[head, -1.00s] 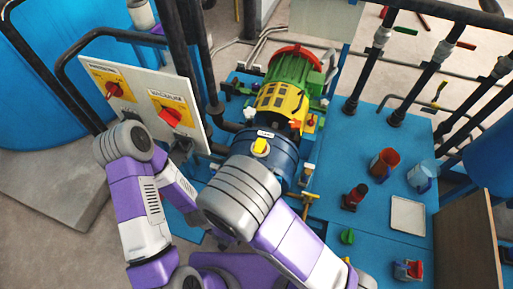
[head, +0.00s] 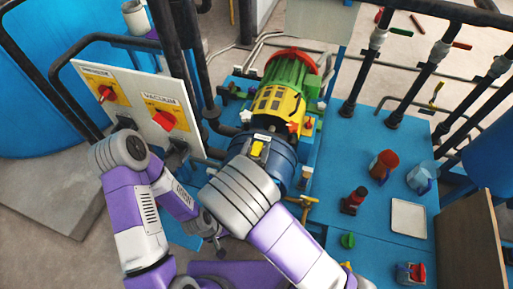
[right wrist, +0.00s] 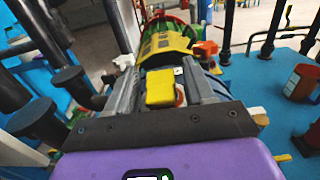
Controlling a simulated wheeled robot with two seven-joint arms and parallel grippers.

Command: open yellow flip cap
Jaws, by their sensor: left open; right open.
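The yellow flip cap (head: 257,149) sits on top of the blue drum (head: 283,160) at the near end of the green and yellow machine. In the right wrist view the cap (right wrist: 161,88) is a small yellow block and looks closed. My right gripper (head: 258,150) is over the cap. Its two grey fingers (right wrist: 165,90) stand open, one on each side of the cap; I cannot tell whether they touch it. My left gripper (head: 219,243) is low in the head view, partly hidden by my arms, open and away from the cap.
A white panel (head: 135,88) with two red knobs stands left of the machine. Dark pipes (head: 200,60) rise behind it. On the blue bench to the right are a red cup (head: 383,165), a blue-white cup (head: 420,180), a dark red-topped item (head: 355,198) and a white tray (head: 408,215).

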